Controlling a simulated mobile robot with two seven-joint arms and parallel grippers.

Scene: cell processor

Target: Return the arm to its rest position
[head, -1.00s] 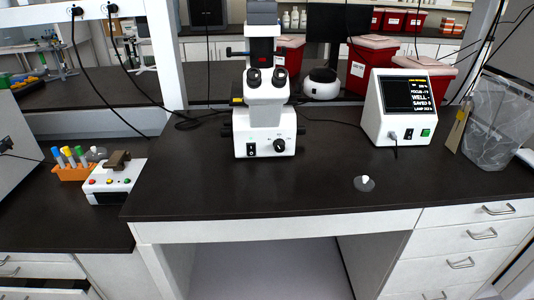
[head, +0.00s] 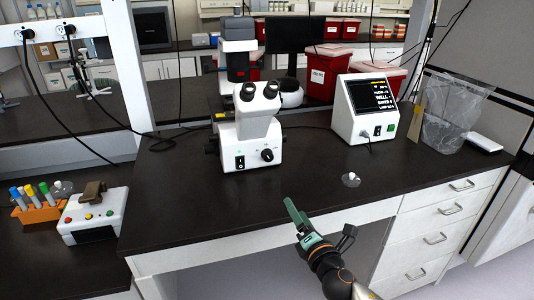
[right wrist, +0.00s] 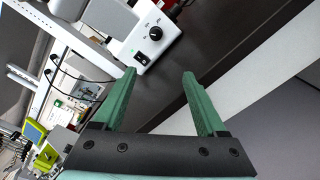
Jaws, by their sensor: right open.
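My right gripper (head: 294,215) is open and empty at the front edge of the dark bench, its green fingers pointing up and left in the head view. In the right wrist view its two green fingers (right wrist: 158,88) stand wide apart with nothing between them. The white microscope (head: 255,125) stands on the bench beyond the fingers, apart from them. Its base (right wrist: 150,40) also shows at the top of the right wrist view. My left gripper is not in the frames.
A small clear disc with a white knob (head: 351,178) lies right of the gripper. A display box (head: 365,110), red bins (head: 325,72) and a clear bag-lined bin (head: 452,115) stand at the back right. An orange tube rack (head: 38,212) and control box (head: 93,215) sit left.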

